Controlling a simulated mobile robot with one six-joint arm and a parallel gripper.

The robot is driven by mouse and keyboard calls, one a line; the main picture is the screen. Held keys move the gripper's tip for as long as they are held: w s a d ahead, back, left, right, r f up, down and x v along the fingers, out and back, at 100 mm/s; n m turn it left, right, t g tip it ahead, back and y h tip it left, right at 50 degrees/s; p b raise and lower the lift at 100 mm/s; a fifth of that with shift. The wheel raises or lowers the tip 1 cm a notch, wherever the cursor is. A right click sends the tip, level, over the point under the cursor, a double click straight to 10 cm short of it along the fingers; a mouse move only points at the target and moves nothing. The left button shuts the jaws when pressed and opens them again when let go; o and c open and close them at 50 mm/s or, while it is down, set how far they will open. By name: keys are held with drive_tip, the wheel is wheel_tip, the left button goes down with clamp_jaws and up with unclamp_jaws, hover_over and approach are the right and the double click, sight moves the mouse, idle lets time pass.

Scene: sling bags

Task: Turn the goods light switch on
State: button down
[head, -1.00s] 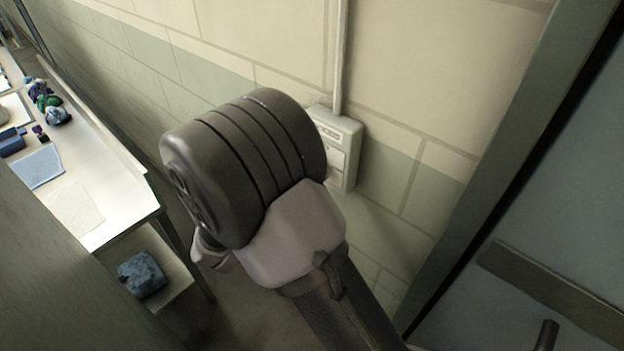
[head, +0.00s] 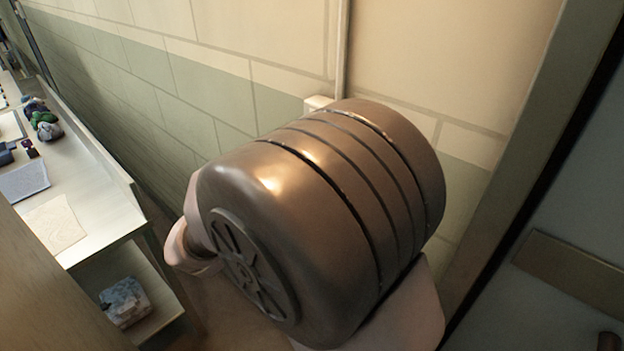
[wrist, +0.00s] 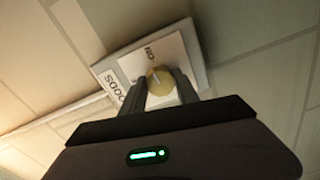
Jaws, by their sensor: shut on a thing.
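The goods light switch is a pale box on the wall with a white plate (wrist: 135,66) in the wrist view. The plate reads ON, and GOODS shows partly on a label beside it. A round yellowish knob (wrist: 160,84) sits on the plate, and a faint mark on it seems to point toward ON. My gripper (wrist: 162,88) has its two dark fingers on either side of the knob, shut on it. In the head view my arm hides nearly all of the switch box; only its top corner (head: 317,103) shows.
A grey conduit (head: 342,55) runs up the wall above the switch. A door frame (head: 520,140) and door stand at right. A white table (head: 110,215) with several goods is at left, with a patterned bundle (head: 125,302) on its lower shelf.

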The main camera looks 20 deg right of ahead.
drive_tip(key=shift+m+b, duration=0.5)
drive_tip(key=c, duration=0.9)
unclamp_jaws()
drive_tip(key=p+v, duration=0.2)
drive_tip(key=v, duration=1)
drive_tip(key=shift+p, duration=0.4)
